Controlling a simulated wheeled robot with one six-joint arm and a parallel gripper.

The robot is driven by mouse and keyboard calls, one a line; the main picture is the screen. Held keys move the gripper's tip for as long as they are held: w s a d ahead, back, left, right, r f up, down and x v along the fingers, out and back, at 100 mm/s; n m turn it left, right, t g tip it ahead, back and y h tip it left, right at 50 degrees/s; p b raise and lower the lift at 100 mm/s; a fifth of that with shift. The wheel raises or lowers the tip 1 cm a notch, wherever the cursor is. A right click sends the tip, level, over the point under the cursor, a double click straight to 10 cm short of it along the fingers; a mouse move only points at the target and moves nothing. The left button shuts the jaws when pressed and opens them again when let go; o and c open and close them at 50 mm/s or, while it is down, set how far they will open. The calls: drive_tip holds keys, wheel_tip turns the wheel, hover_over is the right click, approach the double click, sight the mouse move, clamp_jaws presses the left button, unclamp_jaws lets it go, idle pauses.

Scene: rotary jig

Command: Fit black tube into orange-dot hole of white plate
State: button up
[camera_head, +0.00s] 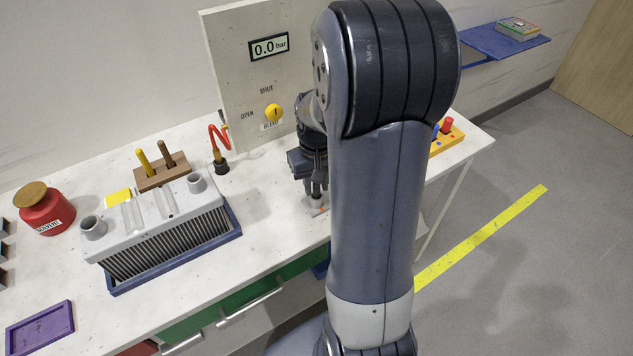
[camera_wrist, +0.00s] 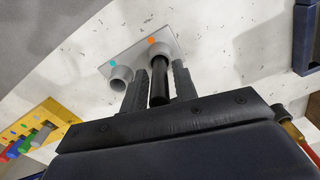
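The white plate (camera_wrist: 138,42) lies on the bench. It has two raised grey sockets: one by a teal dot (camera_wrist: 110,64) looks empty, the other by an orange dot (camera_wrist: 152,40). The black tube (camera_wrist: 159,84) stands with its far end at the orange-dot socket (camera_wrist: 165,50) and looks to be in its mouth; the depth is hidden. My gripper (camera_wrist: 160,75) has one finger on each side of the tube, with narrow gaps showing, so it looks open around it. In the head view my gripper (camera_head: 317,194) is low over the plate (camera_head: 316,206), partly hidden by my arm.
A grey rack (camera_head: 160,225) in a blue tray stands to the left. A panel with a yellow knob (camera_head: 273,113) rises behind. A red cable plug (camera_head: 220,165) stands near my gripper. A yellow block with coloured pegs (camera_wrist: 35,125) lies on the other side.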

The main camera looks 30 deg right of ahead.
drive_tip(key=shift+o, duration=0.9)
wheel_tip(320, 180, up, 12)
drive_tip(key=shift+r, duration=0.2)
drive_tip(key=shift+f, duration=0.15)
wheel_tip(320, 180, down, 12)
drive_tip(key=shift+r, duration=1.75)
drive_tip(key=shift+f, duration=0.1)
